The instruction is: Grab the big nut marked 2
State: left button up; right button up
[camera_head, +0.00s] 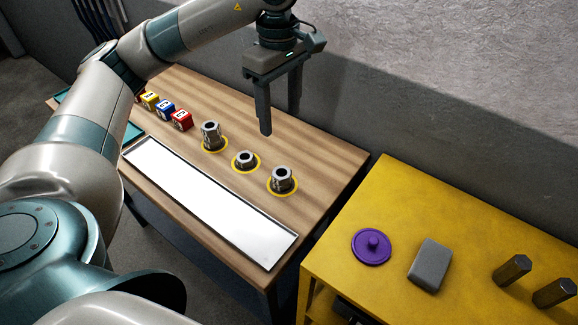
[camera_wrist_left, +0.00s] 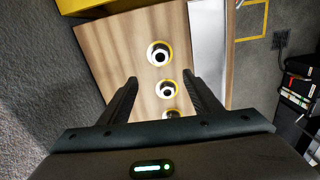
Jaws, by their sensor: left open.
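Three grey metal nuts stand on yellow rings on the wooden table: a tall one (camera_head: 210,135) at the left, a low one (camera_head: 245,160) in the middle and another large one (camera_head: 282,179) at the right. No number 2 can be read on any of them. My left gripper (camera_head: 280,118) is open and empty, above the table behind the nuts. In the left wrist view the nuts line up ahead of the gripper (camera_wrist_left: 160,90): the right one (camera_wrist_left: 159,55) farthest up, the middle one (camera_wrist_left: 167,90) between the fingers, the third (camera_wrist_left: 172,113) partly hidden by the gripper body.
A long white tray (camera_head: 200,200) lies along the table's front. Yellow, blue (camera_head: 165,108) and red blocks stand at the left. A yellow bench (camera_head: 400,200) at the right holds a purple knobbed disc (camera_head: 371,246), a grey block (camera_head: 430,264) and two dark hex pieces (camera_head: 512,269).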

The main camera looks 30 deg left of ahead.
pick_arm(q)
jog(key=p, duration=0.3)
send_over(282, 172)
jog(key=shift+s+f, duration=0.2)
jog(key=shift+f, duration=5.8)
notch_tip(282, 172, down, 2)
jog(key=shift+f+p, duration=0.1)
jog(key=shift+p, duration=0.7)
jog(key=shift+w+f+p, duration=0.1)
jog(key=shift+f+p, duration=0.4)
jog(key=shift+f, duration=1)
